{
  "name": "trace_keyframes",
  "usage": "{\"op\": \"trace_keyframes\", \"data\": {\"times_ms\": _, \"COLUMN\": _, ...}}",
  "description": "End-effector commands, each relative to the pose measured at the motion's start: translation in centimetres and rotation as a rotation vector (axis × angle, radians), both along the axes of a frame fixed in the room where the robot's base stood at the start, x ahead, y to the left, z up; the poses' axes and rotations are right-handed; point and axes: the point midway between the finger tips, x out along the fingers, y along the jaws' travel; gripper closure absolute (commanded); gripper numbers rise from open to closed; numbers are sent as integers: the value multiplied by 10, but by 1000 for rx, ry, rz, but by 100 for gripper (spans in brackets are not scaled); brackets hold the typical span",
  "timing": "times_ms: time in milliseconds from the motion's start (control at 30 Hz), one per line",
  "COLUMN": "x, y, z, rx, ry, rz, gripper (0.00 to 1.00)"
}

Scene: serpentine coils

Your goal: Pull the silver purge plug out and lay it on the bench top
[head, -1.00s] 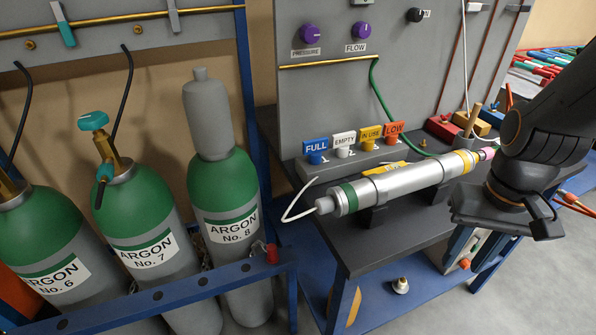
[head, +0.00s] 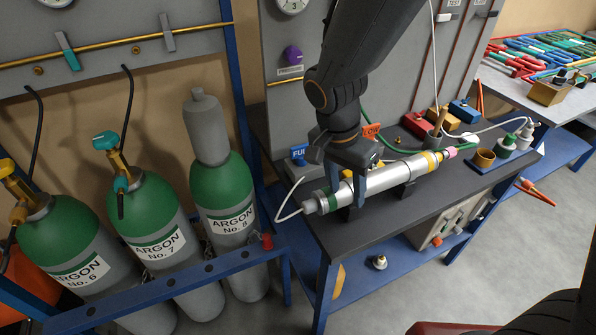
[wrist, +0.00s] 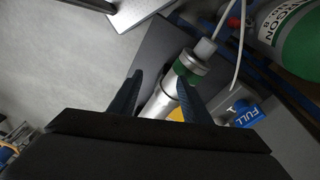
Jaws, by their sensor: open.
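A silver cylinder (head: 405,171) with a green band at its left end and yellow and pink at its right end lies in cradles on the dark bench top (head: 440,188). A grey end piece (head: 309,206) sits in its left end, beside a white hose; it also shows in the wrist view (wrist: 206,48). I cannot tell if this is the silver purge plug. My gripper (head: 343,184) is open over the cylinder's left part. In the wrist view, my gripper (wrist: 160,84) has its fingers on either side of the cylinder body, short of the end piece. Contact is unclear.
Coloured tags, including a blue FULL tag (head: 299,153), stand behind the cylinder, partly hidden by my arm. Argon bottles (head: 229,215) stand in a blue rack at left. A small silver fitting (head: 380,262) is on the lower shelf. The bench front strip is clear.

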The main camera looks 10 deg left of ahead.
Motion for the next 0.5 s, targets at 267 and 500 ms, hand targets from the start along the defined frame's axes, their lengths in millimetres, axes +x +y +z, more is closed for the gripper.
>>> {"op": "trace_keyframes", "data": {"times_ms": 267, "x": -6, "y": 66, "z": 8, "rx": -44, "ry": -106, "rz": -218, "gripper": 56}}
{"op": "trace_keyframes", "data": {"times_ms": 500, "x": -11, "y": 98, "z": 9, "rx": -51, "ry": -177, "rz": -336, "gripper": 56}}
